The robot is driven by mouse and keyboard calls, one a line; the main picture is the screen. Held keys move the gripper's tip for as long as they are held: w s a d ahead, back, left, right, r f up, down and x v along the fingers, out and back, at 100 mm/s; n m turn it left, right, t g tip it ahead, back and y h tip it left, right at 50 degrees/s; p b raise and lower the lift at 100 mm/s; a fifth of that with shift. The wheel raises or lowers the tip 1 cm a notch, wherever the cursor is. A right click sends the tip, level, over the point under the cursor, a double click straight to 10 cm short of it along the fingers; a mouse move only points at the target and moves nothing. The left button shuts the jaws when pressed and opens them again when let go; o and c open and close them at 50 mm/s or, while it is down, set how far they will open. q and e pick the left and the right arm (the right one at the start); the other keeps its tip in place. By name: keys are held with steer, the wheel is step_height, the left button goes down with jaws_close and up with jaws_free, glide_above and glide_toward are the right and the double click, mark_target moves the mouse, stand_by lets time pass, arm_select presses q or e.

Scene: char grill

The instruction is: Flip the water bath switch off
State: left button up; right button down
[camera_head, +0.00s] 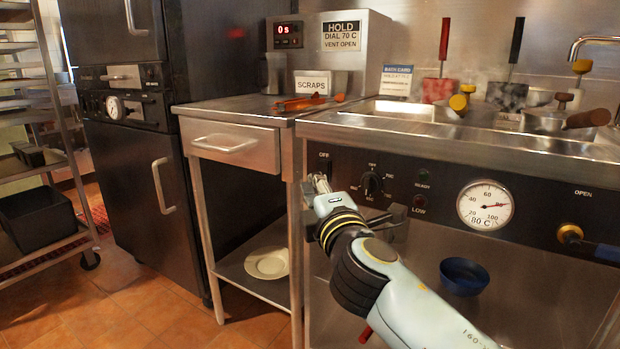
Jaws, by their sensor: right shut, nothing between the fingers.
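The water bath's black control panel (546,211) runs along the front of the steel counter. At its left end is a white OFF label (324,155). The switch below the label is hidden behind or lost against my right gripper (321,182), so I cannot tell its position or whether I touch it. My right gripper is shut and empty, with its tips just below the label. Its arm comes in from the lower right. My left gripper is not in view.
Right of the gripper are a black dial knob (372,185), a red LOW lamp (419,201) and a round gauge (485,205) marked 80 C. A blue bowl (463,277) sits below. A steel drawer table (236,143) with orange tongs (300,103) stands to the left.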

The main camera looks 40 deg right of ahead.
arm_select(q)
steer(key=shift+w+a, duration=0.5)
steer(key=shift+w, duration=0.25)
arm_select(e)
steer(key=shift+v, duration=1.1)
steer(key=shift+r, duration=0.2)
